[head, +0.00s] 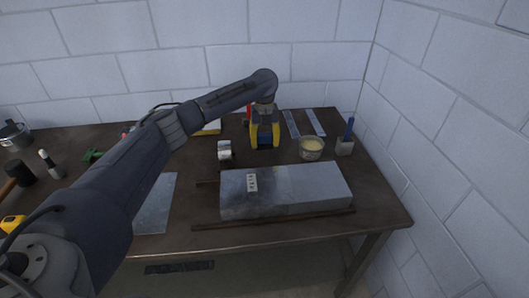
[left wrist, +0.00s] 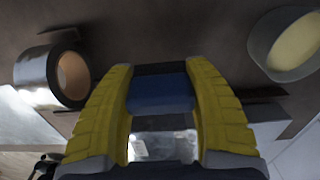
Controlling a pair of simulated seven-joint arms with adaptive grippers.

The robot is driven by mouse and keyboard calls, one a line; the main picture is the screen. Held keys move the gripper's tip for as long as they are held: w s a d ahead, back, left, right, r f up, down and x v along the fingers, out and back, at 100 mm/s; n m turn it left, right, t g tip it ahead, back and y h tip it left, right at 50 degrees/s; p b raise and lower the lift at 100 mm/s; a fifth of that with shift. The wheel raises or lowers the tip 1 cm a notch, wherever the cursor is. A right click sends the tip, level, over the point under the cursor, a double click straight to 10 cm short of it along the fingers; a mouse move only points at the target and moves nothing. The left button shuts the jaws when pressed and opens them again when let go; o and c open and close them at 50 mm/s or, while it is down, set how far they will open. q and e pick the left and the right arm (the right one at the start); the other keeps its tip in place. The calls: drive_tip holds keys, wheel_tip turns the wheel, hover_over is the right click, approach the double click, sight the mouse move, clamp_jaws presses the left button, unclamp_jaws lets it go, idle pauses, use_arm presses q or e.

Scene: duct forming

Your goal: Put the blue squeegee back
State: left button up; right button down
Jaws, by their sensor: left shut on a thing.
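My left gripper (head: 264,146) is over the back middle of the table, its yellow fingers pointing down. In the left wrist view the fingers (left wrist: 163,105) are closed on a dark blue piece, which I take to be the blue squeegee (left wrist: 160,93). Most of it is hidden by the fingers, and I cannot tell whether it touches the table. A blue upright handle (head: 349,128) stands in a small grey holder (head: 344,148) at the back right; what it belongs to is hidden. My right gripper is not in view.
A silver tape roll (head: 225,150) is left of the gripper, and a bowl of cream-coloured paste (head: 311,148) is right of it. A long grey duct block (head: 300,190) lies in front. Two grey strips (head: 315,122) lie behind the bowl, near the wall.

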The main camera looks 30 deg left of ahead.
sight(264, 133)
use_arm(q)
drive_tip(key=shift+f, duration=2.65)
drive_tip(key=shift+f, duration=0.15)
drive_tip(key=o, duration=1.2)
wheel_tip(264, 133, up, 11)
drive_tip(key=shift+f, duration=0.1)
drive_tip(key=shift+r, duration=0.75)
